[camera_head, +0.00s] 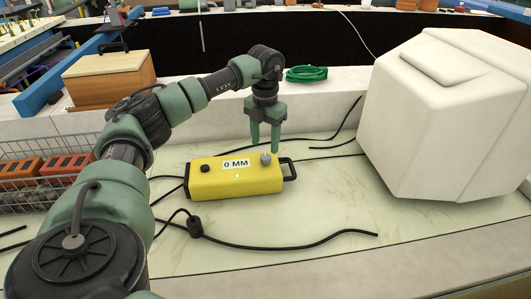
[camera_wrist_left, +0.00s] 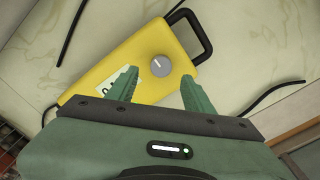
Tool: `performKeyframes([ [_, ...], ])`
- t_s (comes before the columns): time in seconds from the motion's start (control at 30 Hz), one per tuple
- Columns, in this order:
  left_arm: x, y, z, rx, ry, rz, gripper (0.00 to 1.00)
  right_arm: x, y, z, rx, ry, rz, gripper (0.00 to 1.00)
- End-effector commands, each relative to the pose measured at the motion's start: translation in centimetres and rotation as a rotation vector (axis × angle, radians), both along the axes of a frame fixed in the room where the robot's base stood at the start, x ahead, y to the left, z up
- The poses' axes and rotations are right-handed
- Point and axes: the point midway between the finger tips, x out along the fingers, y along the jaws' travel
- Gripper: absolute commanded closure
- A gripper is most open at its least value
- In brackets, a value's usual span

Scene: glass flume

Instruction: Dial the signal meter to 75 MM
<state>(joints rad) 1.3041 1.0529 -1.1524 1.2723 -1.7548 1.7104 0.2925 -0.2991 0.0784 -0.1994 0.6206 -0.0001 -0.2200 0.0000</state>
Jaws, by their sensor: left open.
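The signal meter (camera_head: 234,179) is a yellow box on the pale marbled worktop, with a black handle at its right end. Its label (camera_head: 236,163) reads 0 MM. A grey knob (camera_head: 265,159) sits near the handle end, and a small black knob (camera_head: 205,168) is at the left end. My left gripper (camera_head: 264,146) is open and points down just above the grey knob, apart from it as far as I can see. In the left wrist view the grey knob (camera_wrist_left: 160,65) with a pale pointer mark lies just beyond the two green fingers (camera_wrist_left: 157,86). My right gripper is not in view.
Black cables (camera_head: 290,246) lie on the worktop around the meter. A wire basket (camera_head: 45,172) with orange bricks stands at left. A large white block-shaped object (camera_head: 440,115) stands at right. A green coil (camera_head: 306,73) lies on the ledge behind. The worktop in front is mostly clear.

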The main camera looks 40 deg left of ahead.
Motion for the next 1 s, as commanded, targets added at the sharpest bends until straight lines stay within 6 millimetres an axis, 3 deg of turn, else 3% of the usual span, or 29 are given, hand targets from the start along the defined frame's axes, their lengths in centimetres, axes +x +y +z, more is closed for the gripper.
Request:
performKeyframes([
  [0.1, -0.1, 0.0, -2.0, -0.001, 0.003, 0.000, 0.48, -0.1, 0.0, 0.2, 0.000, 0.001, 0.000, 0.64],
  [0.3, 0.0, -0.1, -4.3, -0.002, 0.000, -0.001, 0.48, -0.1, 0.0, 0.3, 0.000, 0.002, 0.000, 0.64],
  [0.63, 0.0, -0.1, -4.9, -0.003, -0.002, -0.002, 0.48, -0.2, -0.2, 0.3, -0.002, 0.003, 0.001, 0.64],
  [0.67, 0.0, -0.1, -4.9, -0.003, -0.002, -0.002, 0.51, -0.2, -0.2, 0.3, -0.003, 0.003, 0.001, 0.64],
  [0.83, 0.0, -0.1, -4.9, -0.003, -0.002, -0.002, 0.98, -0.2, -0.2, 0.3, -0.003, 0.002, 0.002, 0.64],
  [1.0, 0.0, -0.1, -4.8, -0.003, -0.002, -0.005, 1.00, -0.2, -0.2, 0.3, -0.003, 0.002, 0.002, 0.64],
])
